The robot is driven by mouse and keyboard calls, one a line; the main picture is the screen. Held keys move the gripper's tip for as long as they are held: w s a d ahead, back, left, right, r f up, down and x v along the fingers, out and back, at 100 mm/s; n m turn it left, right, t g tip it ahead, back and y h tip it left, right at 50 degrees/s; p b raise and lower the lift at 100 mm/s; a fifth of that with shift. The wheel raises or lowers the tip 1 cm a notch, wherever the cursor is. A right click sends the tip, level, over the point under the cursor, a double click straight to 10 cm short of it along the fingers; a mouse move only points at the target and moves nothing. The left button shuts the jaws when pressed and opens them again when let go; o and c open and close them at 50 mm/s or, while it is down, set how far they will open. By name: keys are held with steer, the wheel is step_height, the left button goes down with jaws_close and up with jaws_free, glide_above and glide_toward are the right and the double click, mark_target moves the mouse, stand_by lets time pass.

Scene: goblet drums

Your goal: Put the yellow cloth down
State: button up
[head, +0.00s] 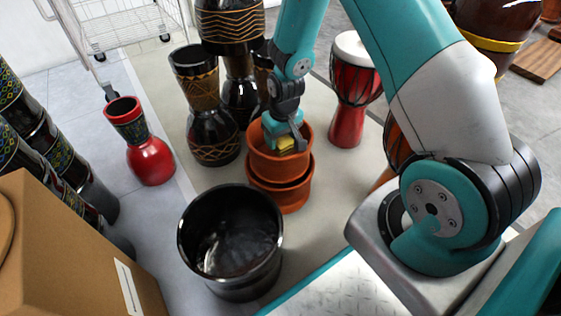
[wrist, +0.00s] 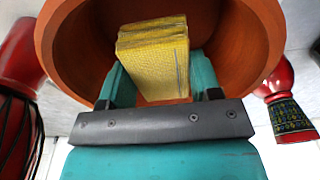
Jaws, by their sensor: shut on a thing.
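The yellow cloth (wrist: 155,55) is a folded, textured block. It sits between the fingers of my gripper (wrist: 158,90), which is shut on it. In the head view the yellow cloth (head: 286,143) shows just below my gripper (head: 287,140), at the mouth of the upper terracotta pot (head: 280,165). In the wrist view the pot's wall (wrist: 75,50) surrounds the cloth on the far side and both sides. I cannot tell whether the cloth touches the pot's inside.
The upper pot is stacked in another terracotta pot (head: 285,194). A black bucket (head: 230,240) stands in front. A red drum (head: 140,145), dark goblet drums (head: 210,110) and a red-and-white drum (head: 352,90) stand around. A cardboard box (head: 70,255) is at lower left. Pale floor lies between them.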

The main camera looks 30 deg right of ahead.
step_height(320, 180, down, 6)
steer(key=b, duration=0.3)
steer(key=shift+f, duration=0.2)
steer(key=shift+r, duration=0.1)
steer(key=o, duration=0.9)
